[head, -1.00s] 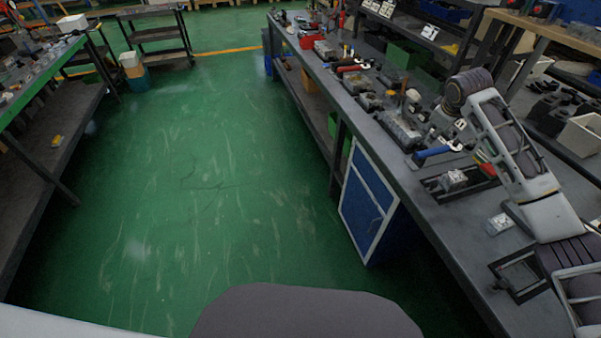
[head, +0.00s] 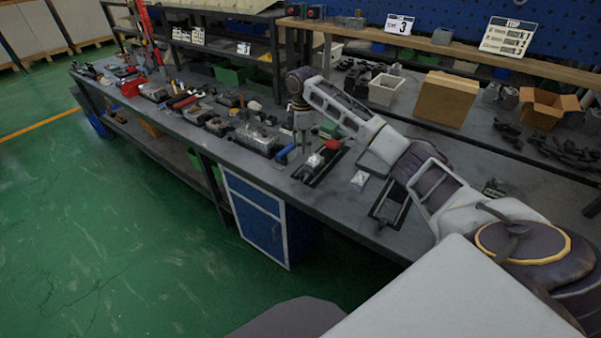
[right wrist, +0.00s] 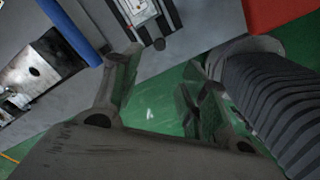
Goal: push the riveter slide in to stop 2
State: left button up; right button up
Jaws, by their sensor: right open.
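A dark rail fixture (head: 327,168) with a pale metal block (head: 315,160) on it lies on the workbench; it looks like the riveter slide, though I cannot read any stop marks. The block and rail also show at the top of the right wrist view (right wrist: 143,12). My left gripper is not in view.
A blue-handled tool (head: 285,153) lies just left of the rail; a red part (head: 333,144) is behind it. A small pale block (head: 359,180) and a dark frame (head: 390,205) are on the right. Several tools crowd the bench's far left.

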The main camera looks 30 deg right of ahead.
aim_at(302, 174)
jog(key=shift+f, duration=0.1)
notch_tip(302, 174, down, 12)
jog(key=shift+f, duration=0.75)
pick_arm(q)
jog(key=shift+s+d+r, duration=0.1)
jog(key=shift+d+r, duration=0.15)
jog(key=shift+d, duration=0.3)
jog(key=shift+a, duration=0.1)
pick_arm(e)
jog(key=shift+c, duration=0.8)
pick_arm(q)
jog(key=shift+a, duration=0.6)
pick_arm(e)
grip_shut()
